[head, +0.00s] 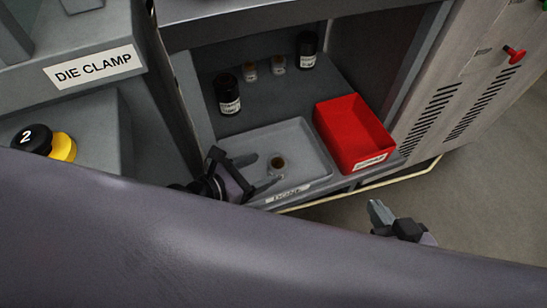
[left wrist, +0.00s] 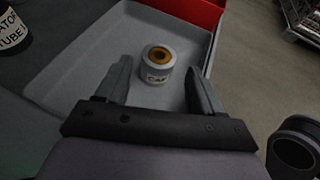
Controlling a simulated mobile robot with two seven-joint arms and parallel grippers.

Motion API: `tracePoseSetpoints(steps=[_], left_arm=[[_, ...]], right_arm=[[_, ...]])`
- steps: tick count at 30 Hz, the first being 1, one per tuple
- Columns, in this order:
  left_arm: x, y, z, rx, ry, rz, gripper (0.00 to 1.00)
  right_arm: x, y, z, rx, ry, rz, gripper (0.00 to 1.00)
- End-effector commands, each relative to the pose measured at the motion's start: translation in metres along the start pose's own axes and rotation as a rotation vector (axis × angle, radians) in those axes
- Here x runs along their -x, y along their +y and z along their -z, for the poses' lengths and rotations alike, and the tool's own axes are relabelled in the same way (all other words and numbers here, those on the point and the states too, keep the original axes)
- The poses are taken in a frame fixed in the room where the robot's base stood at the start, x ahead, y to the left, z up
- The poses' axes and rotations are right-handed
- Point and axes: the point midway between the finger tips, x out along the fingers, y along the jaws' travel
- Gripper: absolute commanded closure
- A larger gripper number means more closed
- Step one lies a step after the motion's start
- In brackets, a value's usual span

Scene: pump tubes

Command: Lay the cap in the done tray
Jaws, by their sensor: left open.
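The cap (head: 278,163), a small pale cylinder with a brown-orange ring on top, stands upright in the grey done tray (head: 303,140). It also shows in the left wrist view (left wrist: 157,63), with a label on its side. My left gripper (head: 263,172) is open over the tray. Its fingertips (left wrist: 158,66) lie to either side of the cap in the wrist view, with visible gaps, and it holds nothing. My right gripper (head: 379,212) is low at the right over the floor, away from the tray; its jaw state is unclear.
A red bin (head: 351,144) stands right beside the tray. Black labelled bottles (head: 228,94) (head: 306,50) and two small jars (head: 250,71) (head: 279,65) stand behind on the shelf. Cabinet walls close in both sides. My own large grey body part hides the foreground.

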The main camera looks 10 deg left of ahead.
Motion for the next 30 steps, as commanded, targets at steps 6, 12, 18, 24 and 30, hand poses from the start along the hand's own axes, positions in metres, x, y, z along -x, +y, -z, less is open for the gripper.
tracePoseSetpoints(steps=[6, 12, 18, 24, 30], left_arm=[[0.031, 0.000, -0.001, -0.001, 0.001, 0.000, 0.33], [0.038, 0.000, 0.000, -0.002, -0.001, 0.000, 0.33], [0.038, 0.000, 0.000, -0.001, -0.001, 0.000, 0.33], [0.038, 0.000, 0.000, -0.001, -0.001, 0.000, 0.33], [0.038, 0.000, 0.000, 0.000, 0.000, 0.000, 0.33]], right_arm=[[0.007, 0.005, 0.002, 0.036, -0.014, -0.029, 1.00], [0.008, 0.007, 0.001, 0.047, -0.017, -0.037, 1.00], [0.008, 0.007, 0.001, 0.047, -0.016, -0.038, 1.00], [0.008, 0.007, 0.001, 0.046, -0.016, -0.038, 1.00], [0.007, 0.007, 0.001, 0.046, -0.018, -0.036, 1.00]])
